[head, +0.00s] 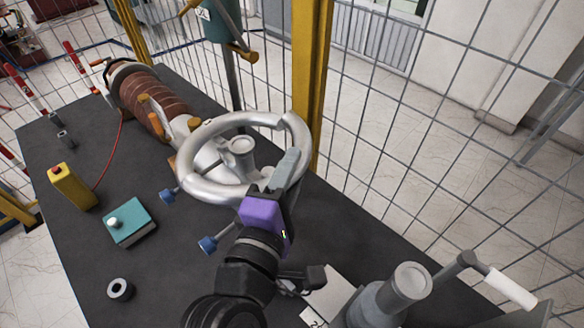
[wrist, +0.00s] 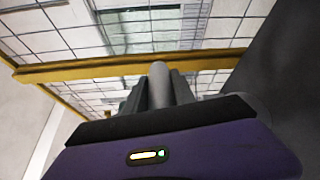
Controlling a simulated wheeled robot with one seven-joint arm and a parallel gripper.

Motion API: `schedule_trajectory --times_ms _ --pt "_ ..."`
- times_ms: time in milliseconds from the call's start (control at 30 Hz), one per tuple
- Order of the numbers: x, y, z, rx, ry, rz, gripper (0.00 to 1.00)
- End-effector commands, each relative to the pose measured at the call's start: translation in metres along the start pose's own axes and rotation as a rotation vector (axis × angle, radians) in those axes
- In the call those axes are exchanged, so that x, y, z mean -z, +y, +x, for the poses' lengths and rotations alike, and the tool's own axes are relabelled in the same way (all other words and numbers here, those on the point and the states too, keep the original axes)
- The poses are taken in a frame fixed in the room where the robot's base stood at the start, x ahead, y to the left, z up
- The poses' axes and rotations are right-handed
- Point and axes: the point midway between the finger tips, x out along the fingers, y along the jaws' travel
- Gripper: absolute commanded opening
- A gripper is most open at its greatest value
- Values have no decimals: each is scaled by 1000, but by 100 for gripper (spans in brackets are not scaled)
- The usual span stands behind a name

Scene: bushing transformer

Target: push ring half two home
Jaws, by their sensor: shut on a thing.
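The silver ring surrounds the grey end fitting (head: 238,148) of the brown ribbed bushing (head: 150,98). Its left part is one ring half (head: 187,170); the right part, which I take as ring half two (head: 300,135), curves down to my gripper. My gripper (head: 286,168) reaches the ring's right near side and is shut on ring half two. In the wrist view its fingers (wrist: 158,92) close around a rounded grey bar. The fingers hide part of the ring there, so I cannot tell whether the halves meet on that side.
Two blue-knobbed clamps (head: 208,244) sit left of my arm. A teal box (head: 130,222), yellow button box (head: 73,187) and dark ring (head: 120,289) lie on the dark table (head: 175,275). A grey cylinder (head: 410,282) and crank handle (head: 510,288) stand right. Wire fence runs behind.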

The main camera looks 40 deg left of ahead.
Motion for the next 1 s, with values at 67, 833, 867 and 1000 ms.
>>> schedule_trajectory --times_ms 67,833,867,1000 --pt "0 -2 0 -1 0 0 0" --pt "4 -19 1 -2 0 0 0" --pt "4 -20 1 -2 0 -1 0" --pt "4 -23 1 -2 0 0 0"
